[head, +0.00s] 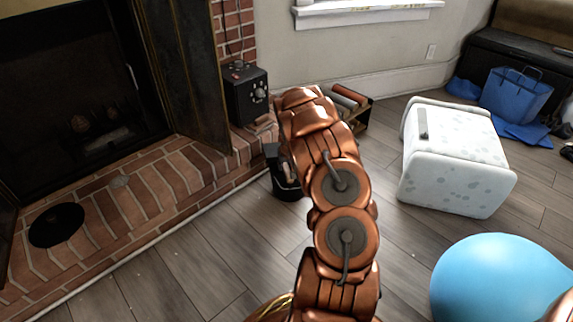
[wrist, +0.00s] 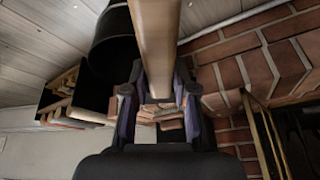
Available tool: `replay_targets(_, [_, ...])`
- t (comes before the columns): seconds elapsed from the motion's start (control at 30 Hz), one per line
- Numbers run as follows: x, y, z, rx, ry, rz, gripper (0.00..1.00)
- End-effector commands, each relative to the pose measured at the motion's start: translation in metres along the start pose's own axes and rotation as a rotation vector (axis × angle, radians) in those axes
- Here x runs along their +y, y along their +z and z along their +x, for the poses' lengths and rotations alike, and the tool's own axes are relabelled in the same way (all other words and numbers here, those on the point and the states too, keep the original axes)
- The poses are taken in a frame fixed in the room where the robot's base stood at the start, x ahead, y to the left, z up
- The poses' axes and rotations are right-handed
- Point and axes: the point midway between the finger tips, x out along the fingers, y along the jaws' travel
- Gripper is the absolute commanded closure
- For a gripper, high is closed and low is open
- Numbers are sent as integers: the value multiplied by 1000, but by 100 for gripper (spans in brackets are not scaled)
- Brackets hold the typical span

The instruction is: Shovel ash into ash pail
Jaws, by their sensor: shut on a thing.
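My gripper (wrist: 160,88) is shut on a wooden handle (wrist: 158,35), which looks like the shovel's. The handle runs out of the top of the wrist view, so its far end is hidden there. A black pail (head: 286,190) stands on the floor by the hearth's front edge, partly behind my arm in the head view. In the wrist view the pail (wrist: 108,48) is beside the handle. My gripper is mostly hidden behind my arm in the head view. A small grey patch (head: 120,181) on the hearth may be ash; I cannot tell.
The brick hearth (head: 160,190) fronts the open fireplace, with a round black disc (head: 57,225) on it. A black box with knobs (head: 247,95) stands by the fireplace door. A white ottoman (head: 455,160) and a blue ball (head: 495,280) are on the right. Floor left of my arm is clear.

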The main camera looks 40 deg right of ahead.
Motion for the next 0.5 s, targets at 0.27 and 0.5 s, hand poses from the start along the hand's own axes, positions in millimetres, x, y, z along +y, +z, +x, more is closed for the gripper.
replay_targets(0.27, [-2,-5,-10,4,29,-12,100])
replay_targets(0.5, [-2,-11,-24,3,29,-12,100])
